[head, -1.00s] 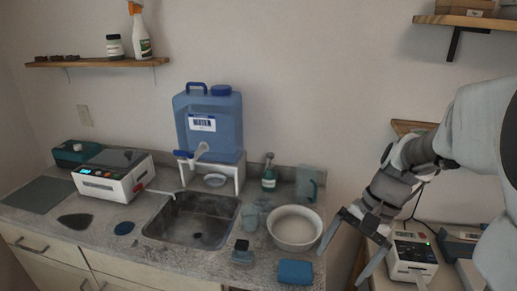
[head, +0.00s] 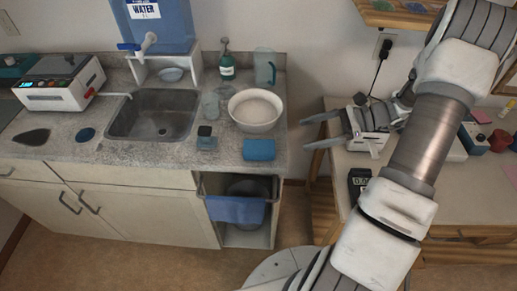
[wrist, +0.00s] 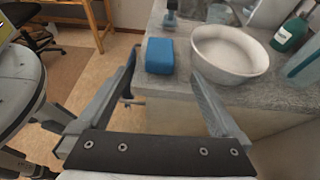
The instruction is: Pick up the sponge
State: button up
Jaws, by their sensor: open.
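The sponge (head: 259,149) is a blue block lying flat on the grey countertop near its right front corner, in front of a white bowl. It also shows in the wrist view (wrist: 159,56), beyond my fingers and between their lines. My gripper (head: 304,133) is open and empty. In the head view it is to the right of the sponge, off the counter's right edge, with its fingers pointing left toward the counter. In the wrist view my gripper (wrist: 162,75) has its two fingers wide apart, not touching the sponge.
The white bowl (head: 256,111) stands just behind the sponge. A small dark-topped bottle (head: 206,138) is to its left, near the sink (head: 152,115). A blue towel (head: 236,209) hangs below the counter front. A workbench (head: 461,185) with devices is at the right.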

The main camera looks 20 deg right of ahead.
aim_at(258, 146)
jog(key=x, duration=1.5)
jog(key=shift+w+a+f+p, duration=0.1)
jog(key=shift+a+f+p, duration=0.2)
jog(key=shift+p, duration=0.1)
jog(key=shift+d, duration=0.1)
jog(key=c, duration=1.2)
jog(key=shift+c, duration=0.2)
jog(key=shift+r, duration=0.15)
